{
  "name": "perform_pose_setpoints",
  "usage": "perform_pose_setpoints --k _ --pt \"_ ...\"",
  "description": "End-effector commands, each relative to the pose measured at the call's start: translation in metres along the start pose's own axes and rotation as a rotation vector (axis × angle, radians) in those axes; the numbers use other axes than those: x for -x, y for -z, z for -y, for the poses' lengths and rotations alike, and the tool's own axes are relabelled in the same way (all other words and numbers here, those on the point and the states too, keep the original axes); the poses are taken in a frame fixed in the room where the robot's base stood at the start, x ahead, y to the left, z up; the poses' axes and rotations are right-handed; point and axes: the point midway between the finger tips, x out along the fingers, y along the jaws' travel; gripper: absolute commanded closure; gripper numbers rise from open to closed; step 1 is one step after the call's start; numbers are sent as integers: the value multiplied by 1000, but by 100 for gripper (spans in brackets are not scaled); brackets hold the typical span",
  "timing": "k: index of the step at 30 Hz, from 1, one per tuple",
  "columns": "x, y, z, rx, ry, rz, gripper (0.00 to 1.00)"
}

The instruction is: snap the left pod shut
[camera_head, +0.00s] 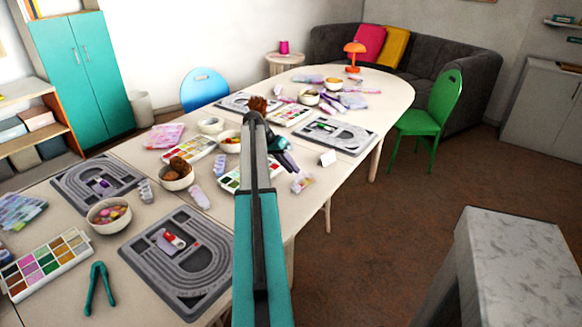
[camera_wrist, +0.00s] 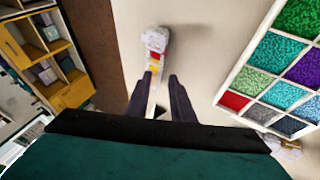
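My gripper (camera_head: 290,165) hangs over the table's right edge, with its fingers pointing down. In the wrist view its two dark fingers (camera_wrist: 162,80) stand apart with nothing gripped between them. A small pale pod (camera_wrist: 155,42) with red and yellow contents lies just beyond the fingertips. It seems to be the pod near the edge in the head view (camera_head: 302,182). I cannot tell how far its lid stands open. Other pale pods lie farther left: one lilac pod (camera_head: 199,198) and one beside the bowls (camera_head: 146,190). I cannot tell which is the left pod.
A bead tray (camera_wrist: 262,112) with coloured compartments lies right of the fingers. Grey bead boards (camera_head: 195,290), bowls (camera_head: 108,225) and green pliers (camera_head: 98,290) crowd the left half of the table.

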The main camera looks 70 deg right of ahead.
Motion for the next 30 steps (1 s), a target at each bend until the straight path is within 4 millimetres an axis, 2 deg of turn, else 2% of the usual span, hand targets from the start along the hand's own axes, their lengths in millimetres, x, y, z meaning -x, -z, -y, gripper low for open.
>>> perform_pose_setpoints --k 5,8,9,15,30 --pt "0 0 0 0 0 0 80" --pt "0 0 0 0 0 0 97" --pt "0 0 0 -1 0 0 100" --pt "-1 5 1 -1 0 0 100" --pt "0 0 -4 -17 38 0 100"
